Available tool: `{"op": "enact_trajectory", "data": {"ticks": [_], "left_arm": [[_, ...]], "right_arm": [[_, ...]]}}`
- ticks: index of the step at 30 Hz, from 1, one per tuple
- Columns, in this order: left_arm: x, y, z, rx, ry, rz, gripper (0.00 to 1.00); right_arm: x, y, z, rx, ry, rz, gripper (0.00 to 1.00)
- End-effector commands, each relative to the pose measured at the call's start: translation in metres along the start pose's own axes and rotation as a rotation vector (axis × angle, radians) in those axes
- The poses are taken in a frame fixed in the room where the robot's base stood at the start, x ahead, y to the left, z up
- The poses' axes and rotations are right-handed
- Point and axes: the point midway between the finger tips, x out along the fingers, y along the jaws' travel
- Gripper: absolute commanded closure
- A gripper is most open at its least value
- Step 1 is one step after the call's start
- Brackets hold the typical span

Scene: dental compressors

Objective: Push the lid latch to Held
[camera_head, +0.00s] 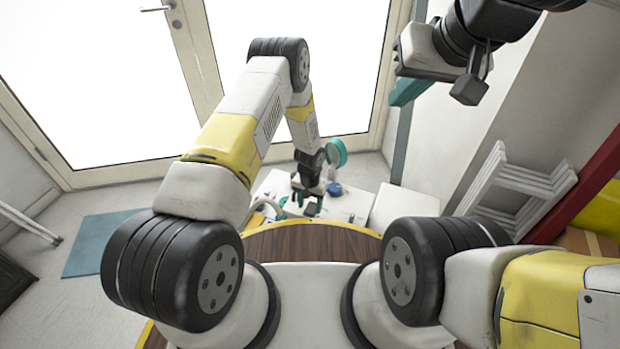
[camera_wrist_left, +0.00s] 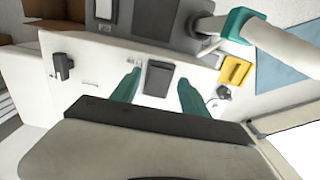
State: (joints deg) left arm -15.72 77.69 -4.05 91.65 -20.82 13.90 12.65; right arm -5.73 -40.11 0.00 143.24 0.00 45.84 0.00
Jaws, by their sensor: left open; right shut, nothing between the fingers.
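My left gripper (camera_head: 303,207) reaches down over a white unit (camera_head: 345,205) beyond the wooden top. In the left wrist view its teal fingers (camera_wrist_left: 156,88) are apart and empty. A dark grey rectangular piece (camera_wrist_left: 158,78) on the white panel shows between them; contact cannot be told. A yellow piece (camera_wrist_left: 235,71) sits right of the fingers, and a black knob-like part (camera_wrist_left: 63,66) sits left. I cannot tell which part is the lid latch or its setting. My right gripper (camera_head: 406,92) is raised at the upper right, shut and empty, away from the unit.
A pale hose with a teal collar (camera_wrist_left: 238,22) runs above the panel at the right. A blue round part (camera_head: 334,188) and a teal ring (camera_head: 336,152) stand near my left gripper. A white stepladder (camera_head: 510,190) stands right. Glass doors are behind; a teal mat (camera_head: 100,243) lies left.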

Motion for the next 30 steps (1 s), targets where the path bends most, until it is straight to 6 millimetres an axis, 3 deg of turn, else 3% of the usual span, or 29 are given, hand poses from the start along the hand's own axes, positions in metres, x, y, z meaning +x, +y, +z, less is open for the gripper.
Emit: {"op": "enact_trajectory", "data": {"ticks": [4,12,21,30], "left_arm": [[0.011,-0.0001,0.0002,0.0,0.0,0.0,0.47],[0.0125,0.0,0.0001,0.0,0.0,0.0,0.47],[0.0122,0.0001,0.0001,0.0,0.0,0.0,1.0],[0.0125,-0.0005,-0.0043,-0.001,-0.069,-0.002,1.0]], "right_arm": [[0.0,0.0,0.0,0.0,0.0,0.0,1.0],[0.0,0.0,0.0,0.0,0.0,0.0,1.0],[0.0,0.0,0.0,0.0,0.0,0.0,1.0],[0.0,0.0,0.0,0.0,0.0,0.0,1.0]]}}
